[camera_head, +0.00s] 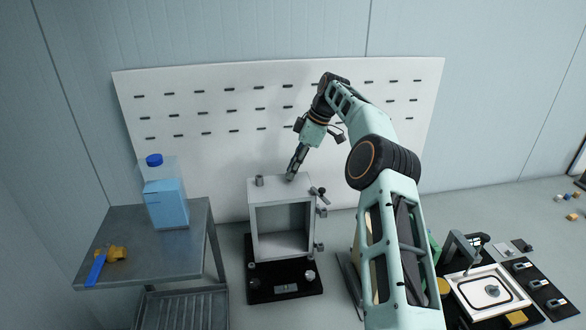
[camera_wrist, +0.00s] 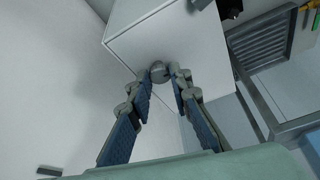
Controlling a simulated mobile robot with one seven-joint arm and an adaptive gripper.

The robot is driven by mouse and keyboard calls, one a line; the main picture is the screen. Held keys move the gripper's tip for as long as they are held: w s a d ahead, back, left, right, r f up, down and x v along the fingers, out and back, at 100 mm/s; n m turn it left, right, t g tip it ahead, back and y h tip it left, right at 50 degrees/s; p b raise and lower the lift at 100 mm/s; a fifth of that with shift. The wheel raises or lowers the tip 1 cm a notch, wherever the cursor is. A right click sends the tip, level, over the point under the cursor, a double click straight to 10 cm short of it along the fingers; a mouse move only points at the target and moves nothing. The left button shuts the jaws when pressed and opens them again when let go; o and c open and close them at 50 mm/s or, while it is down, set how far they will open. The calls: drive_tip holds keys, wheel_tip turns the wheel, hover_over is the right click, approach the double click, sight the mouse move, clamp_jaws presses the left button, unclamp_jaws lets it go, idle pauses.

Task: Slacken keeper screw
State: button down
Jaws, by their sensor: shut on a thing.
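A pale grey box fixture (camera_head: 251,191) with an open front stands on a black base. My gripper (camera_head: 291,175) reaches down to the right part of its top face. In the wrist view, a round grey screw head (camera_wrist: 158,69) sits on that face between my fingertips (camera_wrist: 159,80), and the gripper is shut on it. It looks like the keeper screw. In the head view my fingers mostly hide it. A second short grey knob (camera_head: 259,181) stands free on the top's left part. A dark-tipped lever (camera_head: 319,196) sticks out at the upper right side.
A white slotted panel (camera_head: 200,90) stands close behind. A metal table (camera_head: 190,240) at left holds a blue-capped container (camera_head: 166,205) and a blue-handled tool (camera_head: 97,268). A tray (camera_head: 487,291) and small parts lie at lower right.

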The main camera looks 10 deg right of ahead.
drive_tip(key=shift+n, duration=0.4)
idle(0.4)
drive_tip(key=c, duration=1.8)
unclamp_jaws()
drive_tip(key=shift+o, duration=0.2)
drive_tip(key=shift+m, duration=0.4)
